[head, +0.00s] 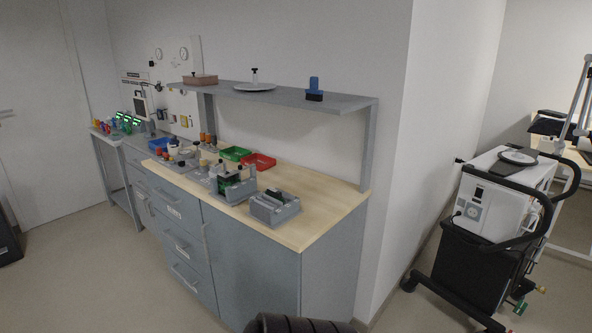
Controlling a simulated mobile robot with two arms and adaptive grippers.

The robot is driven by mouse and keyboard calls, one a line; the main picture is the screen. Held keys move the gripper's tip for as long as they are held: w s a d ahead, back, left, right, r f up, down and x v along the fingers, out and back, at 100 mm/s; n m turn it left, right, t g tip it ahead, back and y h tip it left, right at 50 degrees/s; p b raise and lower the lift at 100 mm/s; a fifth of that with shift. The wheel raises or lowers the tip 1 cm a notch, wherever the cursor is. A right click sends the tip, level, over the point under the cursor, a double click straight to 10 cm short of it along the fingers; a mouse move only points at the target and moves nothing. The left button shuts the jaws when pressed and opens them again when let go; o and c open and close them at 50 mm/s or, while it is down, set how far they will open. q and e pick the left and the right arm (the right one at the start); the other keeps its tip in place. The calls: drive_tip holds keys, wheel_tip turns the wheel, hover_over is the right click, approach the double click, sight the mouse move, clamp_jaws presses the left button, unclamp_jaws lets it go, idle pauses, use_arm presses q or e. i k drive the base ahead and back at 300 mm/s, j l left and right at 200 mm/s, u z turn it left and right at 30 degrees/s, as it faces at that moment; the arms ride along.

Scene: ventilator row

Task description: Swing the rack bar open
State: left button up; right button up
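I cannot make out a rack bar with certainty at this distance. A grey rack-like holder (237,190) with green boards in it stands on the wooden bench top (315,203). A second grey holder (275,211) with a dark top stands to its right, near the front edge of the bench. Whether either has a swinging bar, open or shut, is too small to tell. Neither of my grippers is in view.
A grey shelf (335,101) overhangs the bench. Green (235,154) and red (262,162) trays sit at the back. Grey drawers (179,242) are below. A ventilator cart (490,225) stands right of the wall corner.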

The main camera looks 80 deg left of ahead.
sight(240, 168)
drive_tip(key=u, duration=2)
drive_tip(key=i+j+u, duration=0.1)
drive_tip(key=j+u, duration=0.4)
drive_tip(key=u, duration=0.2)
drive_tip(key=i+j+u, duration=0.2)
drive_tip(key=u, duration=0.15)
